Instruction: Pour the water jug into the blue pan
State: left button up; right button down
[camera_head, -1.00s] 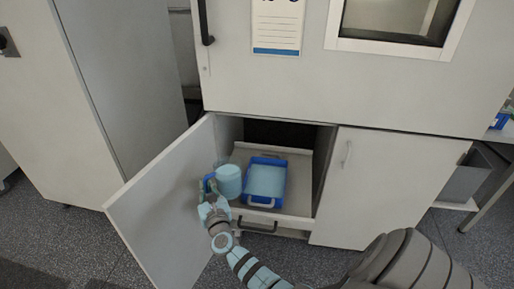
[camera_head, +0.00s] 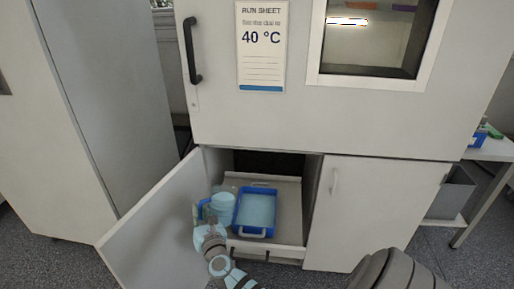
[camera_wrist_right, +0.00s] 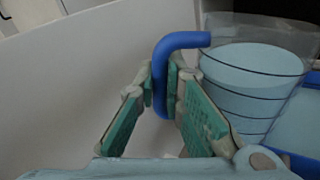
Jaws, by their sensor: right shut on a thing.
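The clear water jug (camera_head: 223,203) holds light blue water and has graduation rings, seen close in the right wrist view (camera_wrist_right: 250,90). It looks about upright, just left of the blue pan (camera_head: 239,214). The pan is a rectangular tray with a pale handle at its front, and light blue water covers its floor. My right gripper (camera_head: 204,213) is shut on the jug's blue handle (camera_wrist_right: 160,75), with the green finger pads on either side of it. Whether the jug touches the shelf is hard to tell. My left gripper is out of view.
The pan stands on a grey pull-out shelf (camera_head: 288,215) inside the open lower cabinet. The open door (camera_head: 150,225) is close left of my right gripper. A closed door (camera_head: 365,210) is at right. The run sheet (camera_head: 262,45) above reads 40 °C.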

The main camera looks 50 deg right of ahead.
aim_at(211, 199)
jog(key=shift+d+r+m+p, duration=0.9)
jog(key=shift+p, duration=0.25)
jog(key=shift+s, duration=0.15)
jog(key=shift+d, duration=0.1)
jog(key=shift+d+r+m+g, duration=0.1)
jog(key=shift+d+m+g, duration=0.1)
jog(key=shift+m+g, duration=0.1)
jog(key=shift+d+r+y+p, duration=0.2)
jog(key=shift+y+p, duration=0.1)
jog(key=shift+p, duration=0.15)
jog(key=shift+s+d+r+m+p, duration=0.1)
jog(key=shift+d+r+m+p, duration=0.05)
jog(key=shift+d+m+p, duration=0.3)
jog(key=shift+r, duration=0.1)
jog(key=shift+d+m, duration=0.2)
jog(key=shift+m, duration=0.05)
